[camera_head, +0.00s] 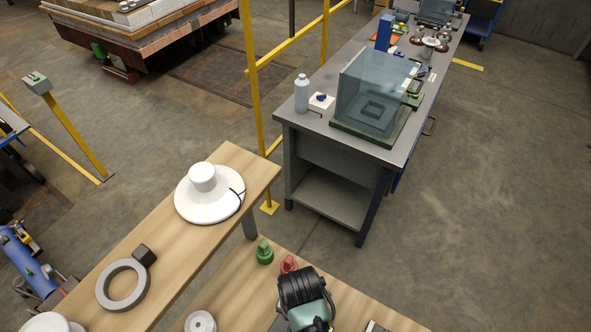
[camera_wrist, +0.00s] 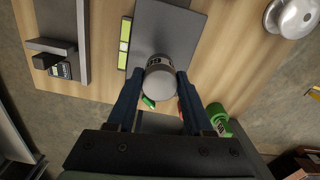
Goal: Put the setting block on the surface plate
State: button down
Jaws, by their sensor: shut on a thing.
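My gripper (camera_wrist: 160,84) is shut on a short grey cylinder with dark markings on its side, which I take to be the setting block (camera_wrist: 161,76). A dark grey rectangular plate, which I take to be the surface plate (camera_wrist: 165,25), lies on the wooden table beyond the fingers in the wrist view. The block overlaps the plate's near edge in that view; I cannot tell whether they touch. In the head view my wrist hides the block and most of the plate.
A yellow-green level (camera_wrist: 125,43) lies beside the plate. Green (camera_head: 264,252) and red (camera_head: 289,264) fittings stand near my wrist. A grey stand (camera_wrist: 70,45) is left in the wrist view. A grey ring (camera_head: 123,285) and white insulator (camera_head: 207,196) occupy the other tabletop.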

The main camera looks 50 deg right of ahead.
jog(key=shift+w+f, duration=0.1)
jog(key=shift+f, duration=2.35)
jog(key=shift+f, duration=0.15)
jog(key=shift+c, duration=1.5)
grip_release()
notch_tip(320, 180, up, 12)
jog(key=shift+r, duration=0.15)
